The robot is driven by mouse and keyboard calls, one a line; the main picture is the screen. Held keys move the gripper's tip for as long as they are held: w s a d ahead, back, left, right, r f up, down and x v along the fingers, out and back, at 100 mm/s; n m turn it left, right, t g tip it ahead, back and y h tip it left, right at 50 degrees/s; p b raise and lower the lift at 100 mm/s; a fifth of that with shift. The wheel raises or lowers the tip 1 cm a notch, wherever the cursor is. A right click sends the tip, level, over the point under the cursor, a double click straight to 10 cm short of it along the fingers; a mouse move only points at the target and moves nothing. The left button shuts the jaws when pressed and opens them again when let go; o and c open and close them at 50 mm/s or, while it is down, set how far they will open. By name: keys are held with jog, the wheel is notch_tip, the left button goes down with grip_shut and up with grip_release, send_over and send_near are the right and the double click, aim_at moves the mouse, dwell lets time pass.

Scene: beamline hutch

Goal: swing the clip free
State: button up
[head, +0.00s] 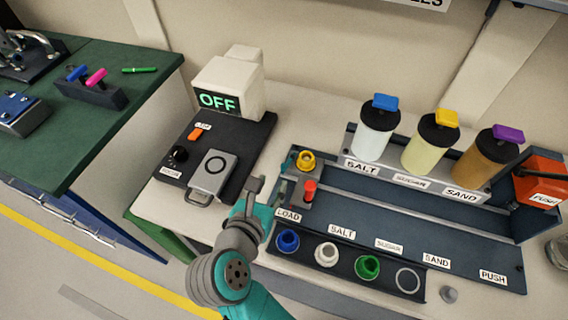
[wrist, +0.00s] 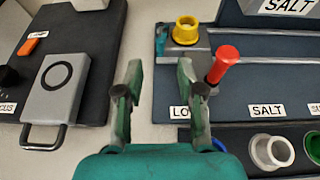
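A red-topped peg (head: 310,190) stands on a grey block at the LOAD end of the dark tray, just in front of a yellow ring-shaped cup (head: 305,161). It may be the clip's handle; no other clip is plain to see. In the wrist view the red peg (wrist: 223,65) leans up right of my right finger, and the yellow cup (wrist: 187,30) is behind it. My gripper (wrist: 158,88) is open and empty, its fingers apart over the pale bench strip. In the head view my gripper (head: 268,192) is left of the peg.
A black panel (head: 248,135) with a grey hinged plate (head: 213,172) and an OFF display box (head: 228,90) lies left. Blue, white and green cups stand in the front rack (head: 305,262). SALT, SUGAR and SAND jars stand behind the tray (head: 400,215). A red PUSH block (head: 540,180) is right.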

aim_at(282, 167)
jog(key=x, duration=0.9)
jog(key=shift+w+d+f, duration=0.1)
jog(key=shift+w, duration=0.15)
grip_shut()
